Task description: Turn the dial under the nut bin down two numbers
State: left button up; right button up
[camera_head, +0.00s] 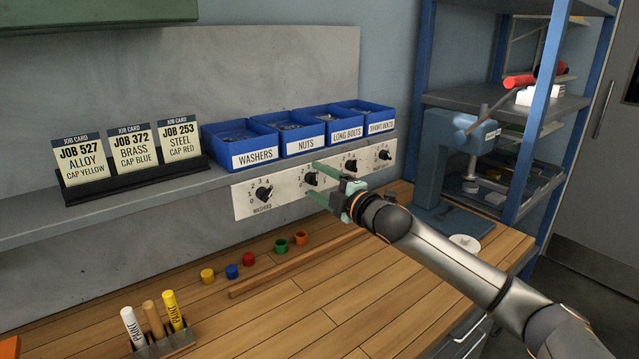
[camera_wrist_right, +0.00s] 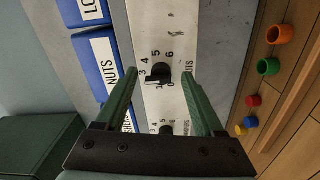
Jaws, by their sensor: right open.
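The nuts dial (camera_head: 311,179) is a black knob on a white plate on the shelf's front, under the blue nut bin (camera_head: 304,145). It also shows in the right wrist view (camera_wrist_right: 158,78), turned sideways, with numbers around it; I cannot read its setting surely. My right gripper (camera_head: 316,181) is at this dial, open, one finger above and one below it in the head view. In the right wrist view, the dial appears between the green fingertips (camera_wrist_right: 158,77), with a gap on both sides. My left gripper is not in view.
The washers dial (camera_head: 264,194) is to the left; the long bolts dial (camera_head: 350,165) and short bolts dial (camera_head: 384,155) are to the right. Job cards (camera_head: 127,155) stand on the shelf. Coloured caps (camera_head: 249,259) and a paint marker holder (camera_head: 166,344) are on the bench below.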

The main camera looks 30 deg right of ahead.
jog(key=shift+s+d, duration=0.1)
jog(key=shift+s, duration=0.05)
jog(key=s+b, duration=0.3)
jog(key=s, duration=0.9)
jog(key=shift+d+b, duration=0.3)
jog(key=shift+d, duration=0.1)
jog(key=shift+s, duration=0.1)
jog(key=shift+r, duration=0.1)
